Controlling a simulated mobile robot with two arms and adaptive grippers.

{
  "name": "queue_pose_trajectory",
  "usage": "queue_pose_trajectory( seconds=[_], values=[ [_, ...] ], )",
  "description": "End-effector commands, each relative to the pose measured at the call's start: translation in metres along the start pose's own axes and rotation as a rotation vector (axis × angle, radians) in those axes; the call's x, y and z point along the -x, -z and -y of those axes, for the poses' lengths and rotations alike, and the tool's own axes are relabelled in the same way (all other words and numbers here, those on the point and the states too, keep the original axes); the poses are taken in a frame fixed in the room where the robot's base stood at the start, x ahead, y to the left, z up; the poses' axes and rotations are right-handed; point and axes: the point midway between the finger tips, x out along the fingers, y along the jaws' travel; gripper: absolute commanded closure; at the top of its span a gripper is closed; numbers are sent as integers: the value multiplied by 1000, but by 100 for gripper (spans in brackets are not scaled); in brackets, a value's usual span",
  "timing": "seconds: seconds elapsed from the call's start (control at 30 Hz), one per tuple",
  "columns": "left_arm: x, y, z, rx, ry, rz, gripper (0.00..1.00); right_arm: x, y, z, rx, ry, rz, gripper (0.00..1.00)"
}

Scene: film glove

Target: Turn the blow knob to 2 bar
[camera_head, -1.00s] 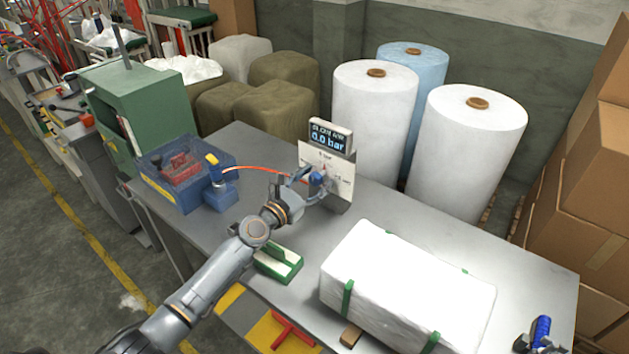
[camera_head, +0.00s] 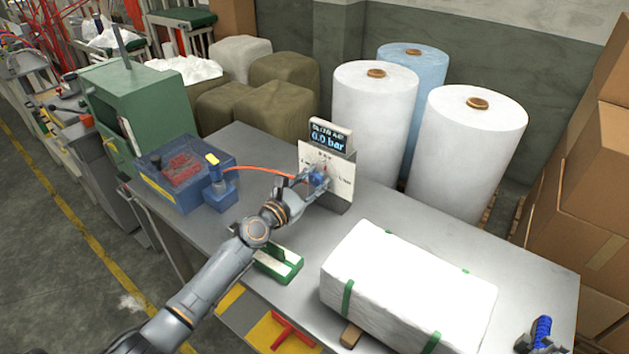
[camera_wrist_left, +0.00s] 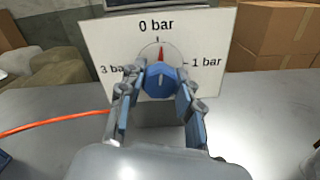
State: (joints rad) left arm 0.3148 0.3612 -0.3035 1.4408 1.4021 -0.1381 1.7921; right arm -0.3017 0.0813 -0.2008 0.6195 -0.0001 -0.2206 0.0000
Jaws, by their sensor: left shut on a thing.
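The blue blow knob (camera_wrist_left: 160,78) sits on a white dial plate (camera_wrist_left: 105,40) marked 0 bar at top, 1 bar at right and 3 bar at left. A red pointer stands close to 0 bar. The display (camera_head: 330,136) above the plate reads 0.0 bar. My left gripper (camera_head: 312,180) is at the knob, and its fingers are closed around it from both sides in the left wrist view (camera_wrist_left: 159,88). The lower part of the dial is hidden behind the knob and gripper.
A blue bin (camera_head: 160,190) and a small blue block with an orange hose (camera_head: 260,168) stand left of the panel. A wrapped white bundle (camera_head: 400,280) lies at the table's front right. Bare table (camera_head: 480,255) shows behind it.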

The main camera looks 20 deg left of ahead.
Motion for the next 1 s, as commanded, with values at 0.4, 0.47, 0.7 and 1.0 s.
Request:
queue_pose_trajectory(
  seconds=[0.4, 0.47, 0.7, 1.0],
  values=[
    [0, 2, 1, -382, 0, 0, 98, -11, 1, 3, -1, 3, -3, 46],
    [0, 2, 1, -439, 0, 0, 98, -13, 1, 3, -1, 3, -3, 46],
    [0, 2, 1, -669, 1, -1, 98, -20, 1, 3, -1, 3, -4, 46],
    [0, 2, 1, -954, 1, 0, 98, -28, 0, 2, -2, 2, -4, 46]
  ],
)
